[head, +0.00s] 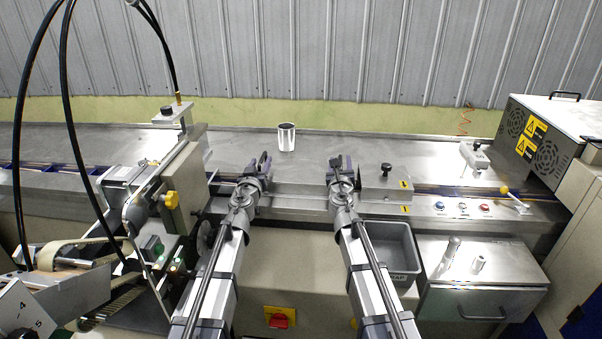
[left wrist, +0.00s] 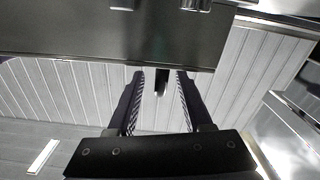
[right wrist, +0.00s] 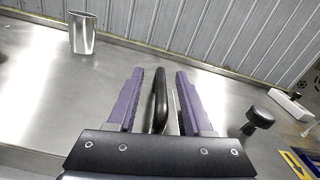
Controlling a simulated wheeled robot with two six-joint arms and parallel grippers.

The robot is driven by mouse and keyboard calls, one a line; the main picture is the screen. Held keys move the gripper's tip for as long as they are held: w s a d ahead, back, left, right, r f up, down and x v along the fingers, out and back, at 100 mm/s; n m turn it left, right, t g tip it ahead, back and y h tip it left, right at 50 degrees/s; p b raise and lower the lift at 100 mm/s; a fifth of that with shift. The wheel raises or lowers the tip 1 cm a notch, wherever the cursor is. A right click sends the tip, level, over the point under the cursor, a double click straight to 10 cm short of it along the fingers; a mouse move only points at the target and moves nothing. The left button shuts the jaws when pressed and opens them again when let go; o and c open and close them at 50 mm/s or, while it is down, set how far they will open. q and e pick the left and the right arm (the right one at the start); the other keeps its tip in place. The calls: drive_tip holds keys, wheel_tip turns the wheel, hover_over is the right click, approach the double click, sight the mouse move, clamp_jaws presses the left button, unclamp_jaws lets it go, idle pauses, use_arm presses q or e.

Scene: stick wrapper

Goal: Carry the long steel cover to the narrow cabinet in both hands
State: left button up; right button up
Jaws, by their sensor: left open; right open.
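The long steel cover (head: 295,190) lies along the front of the machine bed, between and below my grippers. My left gripper (head: 258,163) is open over its left part. In the left wrist view a dark upright piece, apparently a handle (left wrist: 162,82), shows between the open fingers. My right gripper (head: 343,172) is open over the right part. In the right wrist view a black handle (right wrist: 159,100) stands between the open fingers, unclamped. My grippers partly hide the cover. A low metal cabinet (head: 482,300) with a front pull is at right; I cannot tell if it is the narrow cabinet.
A shiny metal cup (head: 287,137) stands on the bed behind the cover, also in the right wrist view (right wrist: 82,34). A grey bin (head: 402,252) hangs below at right. A labelling head (head: 165,190) with black hoses stands left. A vented box (head: 548,130) stands right.

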use_arm(q)
clamp_jaws()
use_arm(e)
clamp_jaws()
idle(1.2)
